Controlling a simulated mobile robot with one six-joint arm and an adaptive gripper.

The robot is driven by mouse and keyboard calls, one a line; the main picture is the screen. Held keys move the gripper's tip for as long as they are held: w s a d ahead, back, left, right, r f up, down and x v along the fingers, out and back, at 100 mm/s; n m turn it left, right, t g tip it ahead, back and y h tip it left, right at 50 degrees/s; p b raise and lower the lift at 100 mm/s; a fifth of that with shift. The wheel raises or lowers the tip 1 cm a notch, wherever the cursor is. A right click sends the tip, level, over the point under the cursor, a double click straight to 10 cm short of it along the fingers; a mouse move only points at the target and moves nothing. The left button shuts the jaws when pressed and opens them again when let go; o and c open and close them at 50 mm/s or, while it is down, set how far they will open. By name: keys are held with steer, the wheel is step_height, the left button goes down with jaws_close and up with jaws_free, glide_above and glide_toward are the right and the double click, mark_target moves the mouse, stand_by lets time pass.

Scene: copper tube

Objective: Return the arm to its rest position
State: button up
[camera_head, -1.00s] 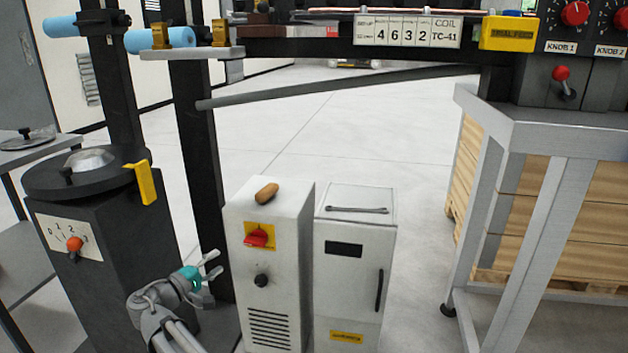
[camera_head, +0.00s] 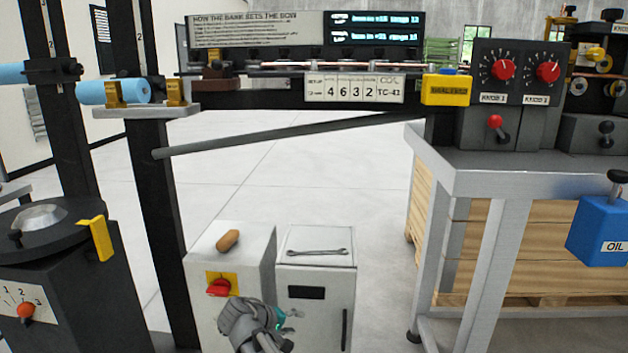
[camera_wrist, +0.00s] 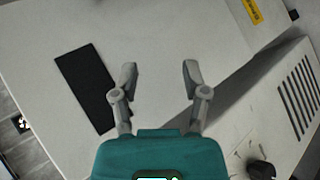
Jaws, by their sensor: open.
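My gripper (camera_head: 290,321) is low in the head view, in front of the grey cabinets, and my arm comes up from the bottom edge. In the wrist view my gripper (camera_wrist: 158,80) has its two fingers spread wide with nothing between them. Behind the fingers is the pale front of a cabinet (camera_wrist: 170,35) with a dark rectangular window (camera_wrist: 86,88). The gripper is empty. Part of the cabinet fronts is hidden behind my arm in the head view.
The left cabinet has a red switch (camera_head: 219,287) and a brown handle-like piece (camera_head: 228,241) on top. A wrench (camera_head: 317,252) lies on the right cabinet (camera_head: 335,275). A grey-legged bench (camera_head: 490,176) stands right, with a blue oil can (camera_head: 600,232). Open floor (camera_head: 290,150) lies behind.

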steer(key=s+d+m+g+y+p, duration=0.35)
steer(key=s+d, duration=0.25)
steer(key=d, duration=0.5)
steer(key=s+d+m+g+y+p, duration=0.35)
steer(key=s+d+y, duration=0.2)
steer(key=d, duration=0.55)
step_height(320, 180, up, 39)
steer(key=p, duration=3.8)
steer(key=shift+s+d+f+p, duration=0.2)
steer(key=shift+s+d+p, duration=0.05)
steer(key=shift+s+p, duration=0.1)
